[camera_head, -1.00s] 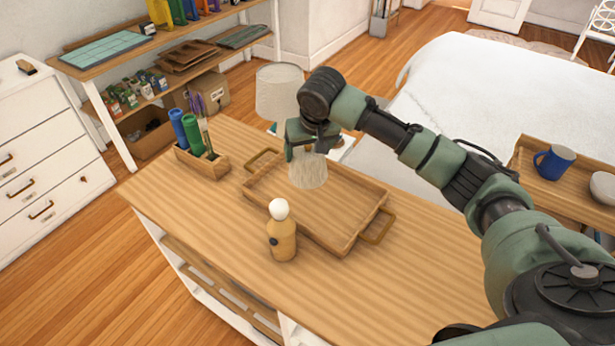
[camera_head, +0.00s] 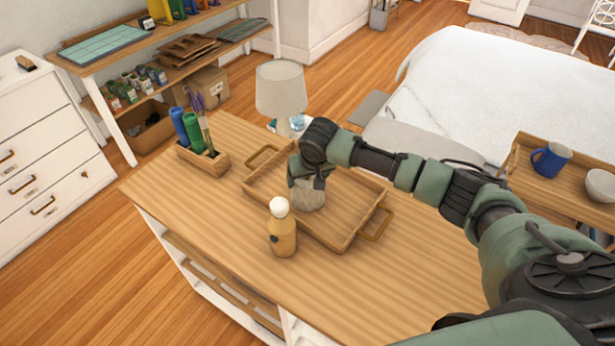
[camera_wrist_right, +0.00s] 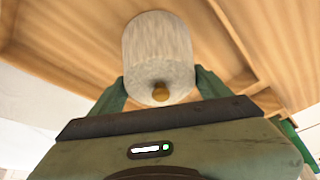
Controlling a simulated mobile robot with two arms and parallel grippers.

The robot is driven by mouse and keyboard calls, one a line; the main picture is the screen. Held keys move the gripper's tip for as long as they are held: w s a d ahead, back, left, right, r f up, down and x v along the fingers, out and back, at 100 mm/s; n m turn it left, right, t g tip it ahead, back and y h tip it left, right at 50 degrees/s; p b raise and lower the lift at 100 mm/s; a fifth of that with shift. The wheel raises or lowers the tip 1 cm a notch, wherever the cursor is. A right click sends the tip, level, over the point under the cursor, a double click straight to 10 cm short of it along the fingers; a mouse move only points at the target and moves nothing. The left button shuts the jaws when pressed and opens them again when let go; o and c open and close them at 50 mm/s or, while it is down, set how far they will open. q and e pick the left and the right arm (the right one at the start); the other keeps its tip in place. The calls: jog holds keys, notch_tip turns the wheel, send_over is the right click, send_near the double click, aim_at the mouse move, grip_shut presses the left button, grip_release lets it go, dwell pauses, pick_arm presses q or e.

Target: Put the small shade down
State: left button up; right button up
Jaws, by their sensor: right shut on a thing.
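The small shade (camera_head: 308,194) is a pale, cream-grey drum with a round brass knob at one end. It also shows in the right wrist view (camera_wrist_right: 158,48), between the two green fingers. My right gripper (camera_head: 308,178) is shut on the shade from above and holds it within the outline of the wooden tray (camera_head: 340,240). The shade looks roughly upright, low over or on the tray floor; I cannot tell whether it touches. My left gripper does not show.
A wooden figure-like bottle with a white round top (camera_head: 281,228) stands just in front of the tray. A wooden caddy (camera_head: 205,160) with blue and green cylinders is at left. A table lamp (camera_head: 281,90) stands behind the tray. The tabletop's right front is bare (camera_head: 400,290).

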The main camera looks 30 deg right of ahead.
jog(key=shift+f, duration=0.25)
jog(key=shift+f, duration=0.15)
jog(key=o, duration=1.3)
jog(key=shift+r, duration=0.65)
jog(key=b+v, duration=0.1)
jog(key=v, duration=0.9)
jog(key=shift+s+r+b, duration=0.2)
jog(key=shift+r+b, duration=0.15)
jog(key=shift+b, duration=0.05)
jog(key=shift+s+r, duration=0.2)
jog(key=shift+r, duration=0.25)
